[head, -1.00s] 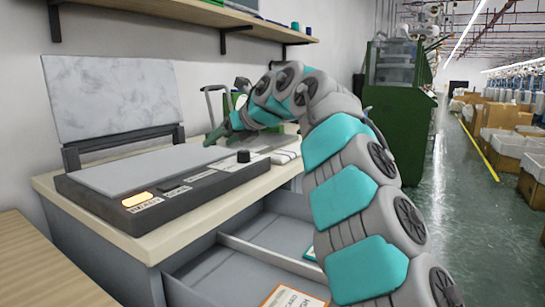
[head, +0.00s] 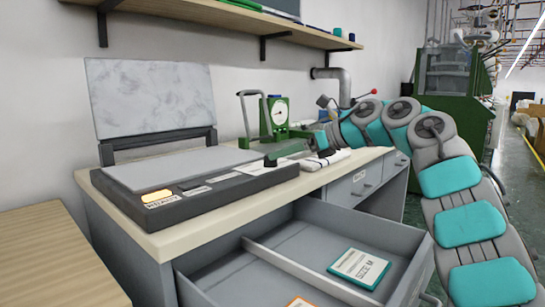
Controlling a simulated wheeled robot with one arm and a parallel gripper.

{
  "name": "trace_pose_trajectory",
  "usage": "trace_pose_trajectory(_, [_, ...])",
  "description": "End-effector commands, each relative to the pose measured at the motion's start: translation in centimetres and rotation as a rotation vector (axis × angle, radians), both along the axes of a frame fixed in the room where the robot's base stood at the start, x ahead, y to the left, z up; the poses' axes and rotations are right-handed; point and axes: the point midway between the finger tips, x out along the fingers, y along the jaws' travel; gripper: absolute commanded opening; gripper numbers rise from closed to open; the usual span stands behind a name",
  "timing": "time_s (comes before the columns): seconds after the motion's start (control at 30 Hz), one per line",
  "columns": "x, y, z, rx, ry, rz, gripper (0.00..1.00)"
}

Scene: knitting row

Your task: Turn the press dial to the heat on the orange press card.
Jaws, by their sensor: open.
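The press (head: 215,192) lies on the bench with its pale platen lid raised behind it. A small orange-lit display (head: 157,197) glows at its front left corner. My gripper (head: 264,152) reaches in from the right, low over the press's right end. It is open and appears empty. A dark knob-like shape, likely the dial (head: 270,162), shows just under its tip; I cannot tell whether they touch. The dial's pointer and markings are not readable. The orange-edged card (head: 302,302) lies in the open drawer, mostly cut off by the picture's bottom edge.
The open drawer (head: 300,235) sticks out below the bench, with a divider and a teal "SIZE M" card (head: 359,268) inside. A green gauge device (head: 277,116) stands behind my gripper. White folded cloth (head: 325,160) lies to the right. A shelf (head: 250,22) hangs above.

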Motion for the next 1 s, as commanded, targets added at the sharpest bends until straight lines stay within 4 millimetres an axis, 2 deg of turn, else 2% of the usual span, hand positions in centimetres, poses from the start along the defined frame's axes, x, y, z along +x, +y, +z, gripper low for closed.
trace_pose_trajectory(0.2, [1.3, 2.9, -1.1, 0.000, 0.001, 0.003, 0.72])
trace_pose_trajectory(0.3, [1.7, 3.8, -1.6, 0.000, 0.000, 0.001, 0.72])
trace_pose_trajectory(0.6, [1.9, 4.1, -1.8, 0.000, 0.000, -0.002, 0.72])
trace_pose_trajectory(1.0, [1.9, 4.0, -1.8, 0.000, 0.000, -0.001, 0.28])
